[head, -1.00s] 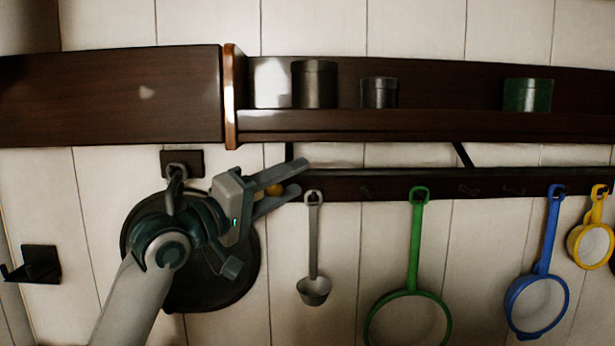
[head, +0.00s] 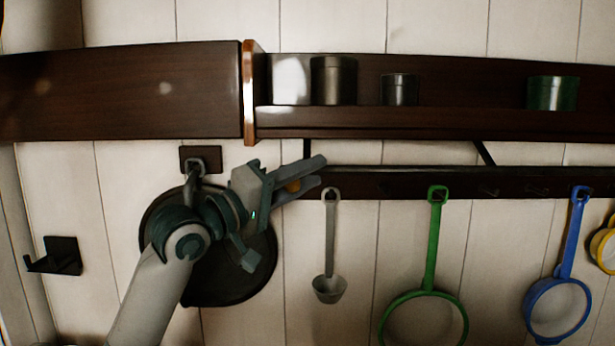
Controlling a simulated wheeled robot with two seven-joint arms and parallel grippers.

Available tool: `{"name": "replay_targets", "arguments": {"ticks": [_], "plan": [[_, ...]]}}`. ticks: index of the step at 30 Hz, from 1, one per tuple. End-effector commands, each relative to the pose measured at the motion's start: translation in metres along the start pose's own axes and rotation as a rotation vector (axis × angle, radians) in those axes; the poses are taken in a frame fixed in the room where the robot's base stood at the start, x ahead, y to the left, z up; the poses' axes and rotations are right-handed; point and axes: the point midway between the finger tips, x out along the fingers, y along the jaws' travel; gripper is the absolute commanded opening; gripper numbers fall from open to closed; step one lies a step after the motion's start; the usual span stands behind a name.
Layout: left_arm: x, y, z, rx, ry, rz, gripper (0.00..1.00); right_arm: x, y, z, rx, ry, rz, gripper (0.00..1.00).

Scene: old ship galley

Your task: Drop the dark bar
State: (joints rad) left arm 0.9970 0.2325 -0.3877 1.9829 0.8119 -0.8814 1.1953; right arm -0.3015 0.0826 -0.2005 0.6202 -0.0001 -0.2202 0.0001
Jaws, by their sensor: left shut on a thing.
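A long dark bar (head: 400,183) runs along the wall under the shelf, with small pegs on it and utensils hanging from it. My left gripper (head: 318,171) is at the left end of this bar, above the grey ladle (head: 330,240). I cannot tell whether the knob belongs to the bar. My right gripper is not in view.
A dark shelf (head: 400,122) above holds two dark tins and a green tin (head: 552,93). A dark round pan (head: 235,270) hangs behind my left arm. Green (head: 430,240) and blue (head: 567,235) strainers hang at right. An empty hook (head: 62,255) is at left.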

Motion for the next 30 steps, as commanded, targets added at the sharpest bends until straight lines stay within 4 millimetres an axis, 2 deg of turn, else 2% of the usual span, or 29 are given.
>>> {"name": "replay_targets", "arguments": {"ticks": [1,11,17,30], "plan": [[0.000,-0.006,0.003,0.007,-0.003,-0.007,0.00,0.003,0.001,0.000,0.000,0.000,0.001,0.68],[0.001,-0.012,0.004,0.029,0.001,0.008,0.00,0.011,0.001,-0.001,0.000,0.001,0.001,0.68],[0.002,-0.020,0.006,0.062,0.008,0.036,0.00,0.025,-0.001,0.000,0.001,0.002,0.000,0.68],[0.010,-0.050,0.005,0.251,0.056,0.195,0.00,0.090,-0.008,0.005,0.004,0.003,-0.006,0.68]]}}
